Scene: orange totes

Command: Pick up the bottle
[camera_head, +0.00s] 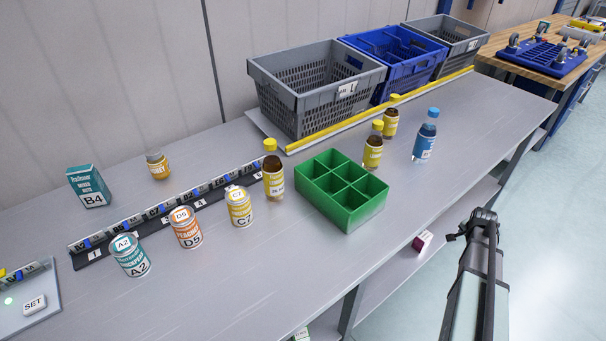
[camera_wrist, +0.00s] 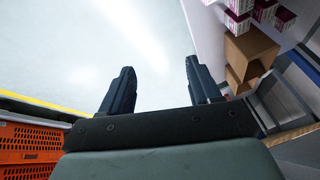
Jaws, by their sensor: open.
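Several bottles stand upright on the grey table in the head view. A blue bottle (camera_head: 425,138) with a blue cap stands to the right of the green divided box. Two brown bottles with yellow caps and labels, one nearer (camera_head: 373,150) and one farther (camera_head: 391,120), stand just left of it. Another yellow-capped brown bottle (camera_head: 273,178) stands left of the green box. The frames do not show which one the task means. My gripper (camera_wrist: 160,88) is open and empty in the wrist view, over the floor. In the head view my arm is off the table's right front edge.
A green compartment box (camera_head: 343,205) stands empty mid-table. Cans (camera_head: 186,228) and a small jar (camera_head: 158,166) stand left, by a numbered rail (camera_head: 165,208). Grey (camera_head: 310,98) and blue crates (camera_head: 385,75) line the back. The wrist view shows cartons (camera_wrist: 252,52) and an orange tote (camera_wrist: 30,140).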

